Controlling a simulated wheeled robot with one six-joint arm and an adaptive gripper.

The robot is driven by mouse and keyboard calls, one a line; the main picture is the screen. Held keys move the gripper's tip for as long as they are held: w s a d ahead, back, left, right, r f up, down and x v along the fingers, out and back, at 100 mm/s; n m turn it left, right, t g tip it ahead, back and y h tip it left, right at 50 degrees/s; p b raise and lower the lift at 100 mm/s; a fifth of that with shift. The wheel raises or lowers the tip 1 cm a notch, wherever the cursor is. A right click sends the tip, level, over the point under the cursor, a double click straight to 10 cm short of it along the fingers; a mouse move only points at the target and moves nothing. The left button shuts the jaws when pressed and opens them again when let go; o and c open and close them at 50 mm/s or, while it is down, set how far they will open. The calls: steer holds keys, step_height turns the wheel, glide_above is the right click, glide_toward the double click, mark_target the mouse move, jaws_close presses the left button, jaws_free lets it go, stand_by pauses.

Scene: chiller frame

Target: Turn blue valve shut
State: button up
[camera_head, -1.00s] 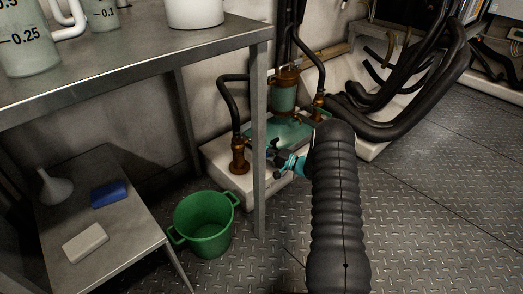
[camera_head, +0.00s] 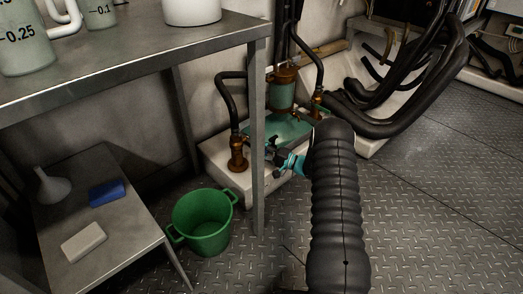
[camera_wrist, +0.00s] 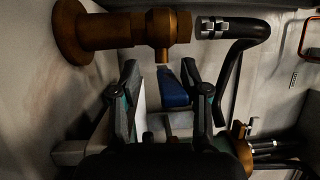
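The blue valve handle (camera_wrist: 172,88) shows in the wrist view, below a brass valve body (camera_wrist: 162,32). My gripper (camera_wrist: 160,72) is open, with one dark finger on each side of the blue handle. The right finger is close to the handle; I cannot tell whether it touches. A wider gap lies on the left finger's side. In the head view my gripper (camera_head: 280,159) is beside the table leg, right of the brass fitting (camera_head: 237,155). The blue handle cannot be made out there.
The metal table's leg (camera_head: 258,190) stands just left of my gripper. A green bucket (camera_head: 203,222) is on the floor. A low shelf (camera_head: 110,225) holds a funnel, a blue block and a white block. Thick black hoses (camera_head: 420,90) lie at right; floor at lower right is clear.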

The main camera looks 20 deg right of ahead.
steer(key=v, duration=1.1)
steer(key=shift+s+d, duration=0.25)
steer(key=shift+s, duration=0.05)
steer(key=shift+f, duration=0.15)
